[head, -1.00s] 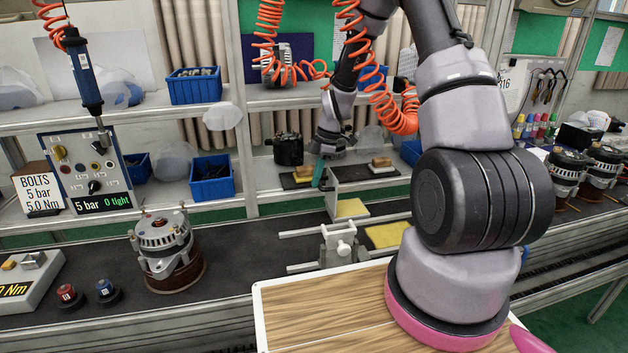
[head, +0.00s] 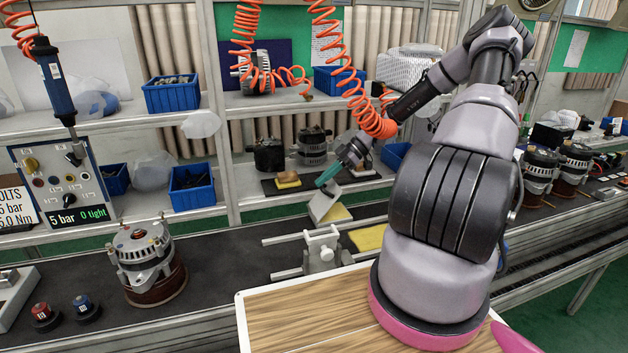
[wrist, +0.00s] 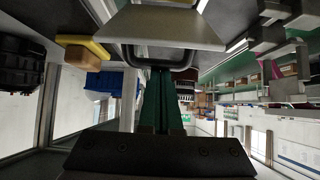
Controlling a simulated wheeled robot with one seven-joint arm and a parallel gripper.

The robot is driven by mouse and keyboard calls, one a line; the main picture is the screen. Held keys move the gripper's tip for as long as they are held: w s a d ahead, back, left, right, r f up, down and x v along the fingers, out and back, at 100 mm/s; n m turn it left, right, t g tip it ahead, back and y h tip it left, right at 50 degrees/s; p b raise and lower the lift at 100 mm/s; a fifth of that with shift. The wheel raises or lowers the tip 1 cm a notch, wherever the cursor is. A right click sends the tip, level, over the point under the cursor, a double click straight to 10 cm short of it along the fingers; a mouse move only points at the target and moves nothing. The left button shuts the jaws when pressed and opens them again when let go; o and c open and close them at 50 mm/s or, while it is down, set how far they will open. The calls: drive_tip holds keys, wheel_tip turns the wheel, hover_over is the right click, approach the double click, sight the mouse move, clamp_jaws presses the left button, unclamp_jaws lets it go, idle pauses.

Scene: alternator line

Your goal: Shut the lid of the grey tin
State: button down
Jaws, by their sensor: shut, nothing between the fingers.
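The grey tin's lid (head: 326,206) is a light grey plate, tilted and partly raised, behind the metal clamp in the head view. Yellow (head: 339,214) shows beside and below it; the tin's body is mostly hidden. My gripper (head: 327,178) is shut and empty, its teal fingers at the lid's upper edge. In the wrist view the shut fingers (wrist: 160,78) point at the grey lid (wrist: 160,27), with a dark loop (wrist: 160,57) along its near edge. Whether the fingertips touch the lid is hard to tell.
A metal clamp (head: 321,250) with rails stands in front of the lid, and a yellow pad (head: 368,238) lies to its right. A block on a dark mat (head: 287,180) sits behind on the shelf. An alternator (head: 147,262) stands at left. Orange coiled hoses hang near my arm.

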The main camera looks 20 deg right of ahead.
drive_tip(key=shift+d+f+y, duration=0.3)
drive_tip(key=shift+d+y, duration=0.2)
drive_tip(key=shift+d, duration=0.1)
drive_tip(key=shift+d+f+y, duration=0.25)
drive_tip(key=shift+d+y, duration=0.25)
drive_tip(key=shift+d, duration=0.05)
drive_tip(key=d+f, duration=0.1)
drive_tip(key=d, duration=0.1)
drive_tip(key=d+f, duration=0.2)
drive_tip(key=shift+d+f, duration=0.15)
drive_tip(key=shift+f, duration=0.1)
drive_tip(key=shift+d+f, duration=0.4)
drive_tip(key=shift+f, duration=0.15)
drive_tip(key=shift+a+r, duration=0.1)
